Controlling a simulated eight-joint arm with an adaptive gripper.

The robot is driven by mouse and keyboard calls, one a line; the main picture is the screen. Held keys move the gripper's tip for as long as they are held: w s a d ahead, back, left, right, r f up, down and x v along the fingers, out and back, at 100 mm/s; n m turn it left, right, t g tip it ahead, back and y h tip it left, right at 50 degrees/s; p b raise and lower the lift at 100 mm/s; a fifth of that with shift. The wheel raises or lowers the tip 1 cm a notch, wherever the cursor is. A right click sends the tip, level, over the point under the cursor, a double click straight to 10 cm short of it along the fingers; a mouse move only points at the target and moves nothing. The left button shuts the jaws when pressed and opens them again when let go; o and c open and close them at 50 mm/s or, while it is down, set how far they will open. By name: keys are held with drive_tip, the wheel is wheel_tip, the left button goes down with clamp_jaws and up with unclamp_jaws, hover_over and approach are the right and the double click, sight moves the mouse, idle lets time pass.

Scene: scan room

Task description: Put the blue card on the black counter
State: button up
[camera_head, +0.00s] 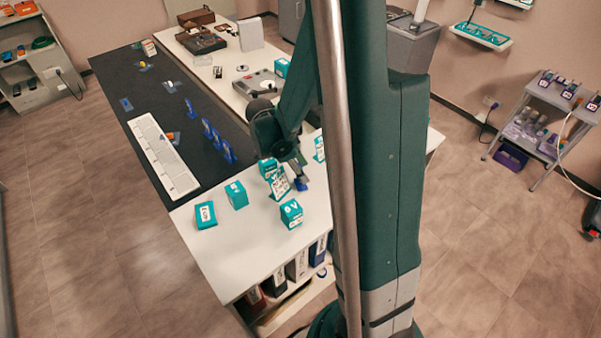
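A small blue item (301,185), possibly the blue card, shows just below my gripper (298,172), over the white counter (255,240). I cannot tell whether the gripper holds it or is open above it; the fingers are small and dark. The black counter (133,77) lies to the left. Several upright blue pieces (217,140) stand in a row near its right edge, and a small blue item (126,105) is at its left edge.
Teal-and-white boxes (237,194) and white-faced upright pieces (279,184) crowd around my gripper. A long white slotted tray (163,155) lies on the black counter. Devices (201,40) stand on the far white surface. A grey cart (545,115) is at right.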

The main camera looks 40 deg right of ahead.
drive_tip(key=shift+r, duration=4.7)
drive_tip(key=shift+r, duration=0.15)
drive_tip(key=shift+r, duration=2.25)
drive_tip(key=w+a+m+y+b, duration=0.2)
drive_tip(key=w+a+m+y, duration=0.1)
drive_tip(key=w+a+m, duration=0.9)
drive_tip(key=w+a+m+y+b, duration=0.25)
drive_tip(key=w+a+m, duration=0.45)
drive_tip(key=a, duration=0.8)
drive_tip(key=w+a+m+y+b, duration=0.25)
drive_tip(key=w+a+m, duration=0.65)
drive_tip(key=a, duration=0.5)
wheel_tip(320, 180, down, 14)
drive_tip(key=s+m+p, duration=0.1)
drive_tip(key=shift+f+m+t, duration=0.25)
drive_tip(key=shift+m+t, duration=0.05)
drive_tip(key=shift+t, duration=0.1)
drive_tip(key=shift+d, duration=0.1)
